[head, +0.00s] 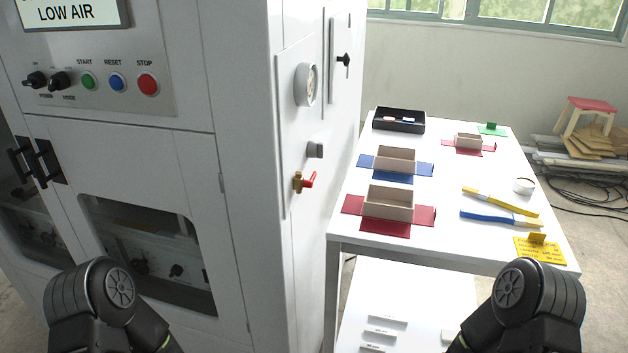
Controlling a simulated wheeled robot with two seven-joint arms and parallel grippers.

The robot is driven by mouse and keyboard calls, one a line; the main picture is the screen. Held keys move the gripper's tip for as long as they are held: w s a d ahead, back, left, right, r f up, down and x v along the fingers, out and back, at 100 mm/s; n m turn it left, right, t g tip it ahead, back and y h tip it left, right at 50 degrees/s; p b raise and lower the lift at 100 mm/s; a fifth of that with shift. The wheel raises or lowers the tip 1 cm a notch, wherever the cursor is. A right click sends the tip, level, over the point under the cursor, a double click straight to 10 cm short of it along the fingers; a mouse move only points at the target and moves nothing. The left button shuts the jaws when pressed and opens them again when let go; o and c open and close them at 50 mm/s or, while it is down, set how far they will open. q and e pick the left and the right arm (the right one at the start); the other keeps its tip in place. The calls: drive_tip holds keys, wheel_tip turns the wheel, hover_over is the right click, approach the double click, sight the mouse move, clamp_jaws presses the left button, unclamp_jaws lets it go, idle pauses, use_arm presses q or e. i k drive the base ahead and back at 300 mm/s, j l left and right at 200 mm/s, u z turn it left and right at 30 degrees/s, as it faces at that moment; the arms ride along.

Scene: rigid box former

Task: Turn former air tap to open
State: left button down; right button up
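The air tap (305,181) sits on the right side wall of the white machine (245,160). It has a brass body and a red lever that points out to the right. A round gauge (307,85) is above it on the same wall, with a small grey knob (315,149) between them. A display on the machine front (75,12) reads "LOW AIR". Dark parts of my two arms show at the bottom left and bottom right. Neither of my grippers is in view, and nothing of mine touches the tap.
A white table (460,195) stands to the right of the machine, holding box trays on red and blue sheets, a black bin (399,120), two brushes and a yellow card (540,251). A stool (588,115) and boards are at the far right. The space before the tap looks clear.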

sight(306, 183)
drive_tip(key=k+l, duration=0.1)
drive_tip(key=l, duration=2.5)
drive_tip(key=i+u, duration=0.05)
drive_tip(key=i, duration=0.05)
